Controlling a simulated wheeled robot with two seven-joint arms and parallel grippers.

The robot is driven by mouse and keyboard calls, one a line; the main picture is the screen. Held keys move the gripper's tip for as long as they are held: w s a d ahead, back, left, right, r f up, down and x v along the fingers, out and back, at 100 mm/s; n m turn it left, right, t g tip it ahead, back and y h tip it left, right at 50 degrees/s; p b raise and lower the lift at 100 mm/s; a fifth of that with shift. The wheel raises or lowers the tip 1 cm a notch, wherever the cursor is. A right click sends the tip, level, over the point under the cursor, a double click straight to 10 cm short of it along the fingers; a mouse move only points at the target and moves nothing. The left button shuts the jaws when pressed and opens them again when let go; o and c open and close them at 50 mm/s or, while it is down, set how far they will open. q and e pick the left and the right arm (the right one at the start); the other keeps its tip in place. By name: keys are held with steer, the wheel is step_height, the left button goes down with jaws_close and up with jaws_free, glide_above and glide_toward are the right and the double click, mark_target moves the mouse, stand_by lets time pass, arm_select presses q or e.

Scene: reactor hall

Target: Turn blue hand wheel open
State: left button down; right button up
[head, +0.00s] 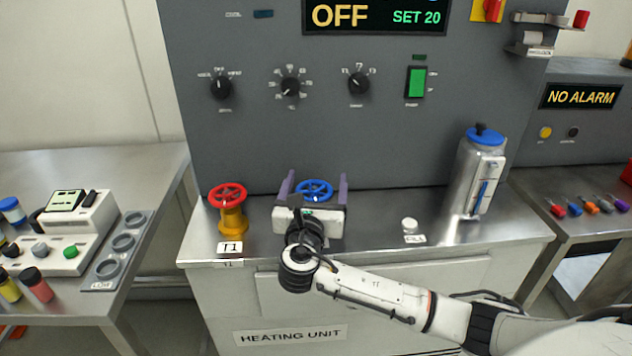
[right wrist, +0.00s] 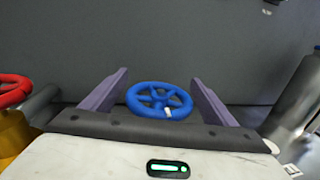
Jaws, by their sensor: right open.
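The blue hand wheel (head: 314,189) is at the back of the steel counter, in front of the grey panel. It has spokes and a small white mark on its near rim. My right gripper (head: 315,180) is open, with one purple finger on each side of the wheel and a gap to the rim on both sides. In the right wrist view the wheel (right wrist: 161,99) sits between the two fingers (right wrist: 157,80). The wheel's valve body is hidden behind the gripper. My left gripper is in neither view.
A red hand wheel (head: 228,194) on a yellow valve stands close to the left. A small white round piece (head: 409,224) lies on the counter (head: 375,240). The grey panel (head: 300,135) rises behind.

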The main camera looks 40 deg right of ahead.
steer(key=c, duration=1)
steer(key=shift+n+t+y, duration=0.3)
steer(key=shift+n, duration=0.1)
